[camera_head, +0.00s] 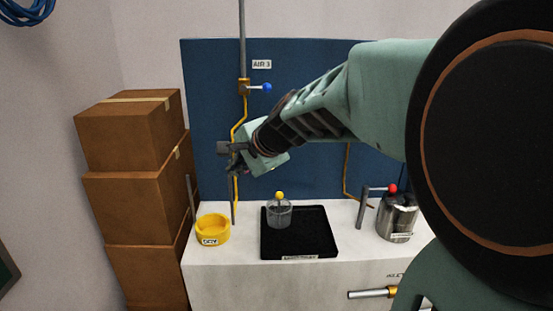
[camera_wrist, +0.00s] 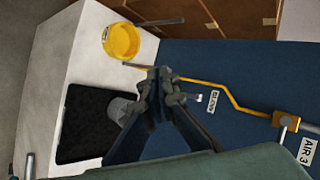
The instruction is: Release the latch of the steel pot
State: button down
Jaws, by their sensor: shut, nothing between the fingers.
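The steel pot (camera_head: 398,222) stands on the white counter at the right in the head view, beside my arm. A red knob (camera_head: 393,188) is on its top, and a grey post with a bent bar (camera_head: 365,205) stands to its left. I cannot make out the latch itself. My gripper (camera_head: 231,168) is shut and empty, well to the left of the pot and above the counter, in front of the blue panel. In the wrist view my gripper (camera_wrist: 160,78) shows its fingertips together. I cannot clearly see the pot in the wrist view.
A black tray (camera_head: 318,243) holds a clear jar (camera_head: 280,217) with a yellow knob. Stacked cardboard boxes (camera_head: 130,205) stand further left.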

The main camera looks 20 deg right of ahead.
aim_at(392, 188)
jog(key=i+l+z, duration=0.15)
jog(key=l, duration=0.25)
jog(key=i+l+z, duration=0.1)
jog(key=l, duration=0.3)
jog(key=i+l+z, duration=0.15)
jog(key=l, duration=0.25)
jog(key=i+l+z, duration=0.15)
jog(key=l, duration=0.2)
